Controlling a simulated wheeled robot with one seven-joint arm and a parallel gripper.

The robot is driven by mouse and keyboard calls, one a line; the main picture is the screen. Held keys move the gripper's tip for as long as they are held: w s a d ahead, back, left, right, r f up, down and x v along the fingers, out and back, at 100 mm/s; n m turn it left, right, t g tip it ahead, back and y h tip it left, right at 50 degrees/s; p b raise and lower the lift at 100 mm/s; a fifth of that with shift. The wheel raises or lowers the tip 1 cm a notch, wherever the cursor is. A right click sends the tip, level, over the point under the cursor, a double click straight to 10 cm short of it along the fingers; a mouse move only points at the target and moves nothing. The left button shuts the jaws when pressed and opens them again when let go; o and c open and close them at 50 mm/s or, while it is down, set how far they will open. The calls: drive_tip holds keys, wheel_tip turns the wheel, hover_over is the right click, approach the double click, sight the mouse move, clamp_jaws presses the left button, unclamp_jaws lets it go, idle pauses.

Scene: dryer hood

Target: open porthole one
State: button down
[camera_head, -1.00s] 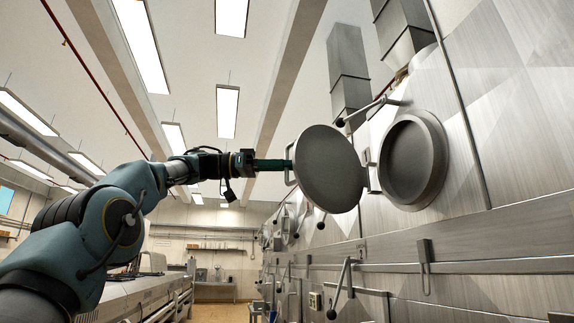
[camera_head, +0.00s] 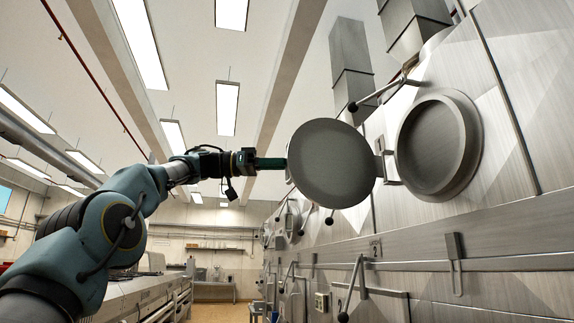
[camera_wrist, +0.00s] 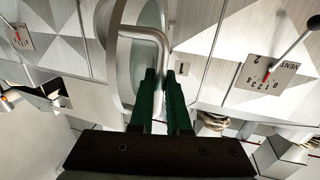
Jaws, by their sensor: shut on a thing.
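The round grey porthole door (camera_head: 332,165) stands swung out from the steel wall, hinged at its right side. Its porthole opening (camera_head: 438,145), a round recess with a raised rim, shows to the right and is uncovered. My gripper (camera_head: 286,163) is at the door's left edge, on its outer side. The wrist view shows my green fingers (camera_wrist: 160,78) shut on the silver bar handle (camera_wrist: 143,34) of the door. In the head view the door mostly hides the handle and fingertips.
A black-knobbed lever (camera_head: 380,95) sticks out above the door. More levers and a rail (camera_head: 500,262) line the wall below. The wrist view shows a vent dial plate (camera_wrist: 268,80). A long counter (camera_head: 135,295) runs at left; the aisle between is open.

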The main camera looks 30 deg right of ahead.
drive_tip(key=c, duration=0.9)
unclamp_jaws()
drive_tip(key=v, duration=1)
drive_tip(key=shift+w+a+p, duration=0.25)
drive_tip(key=shift+a+p, duration=0.05)
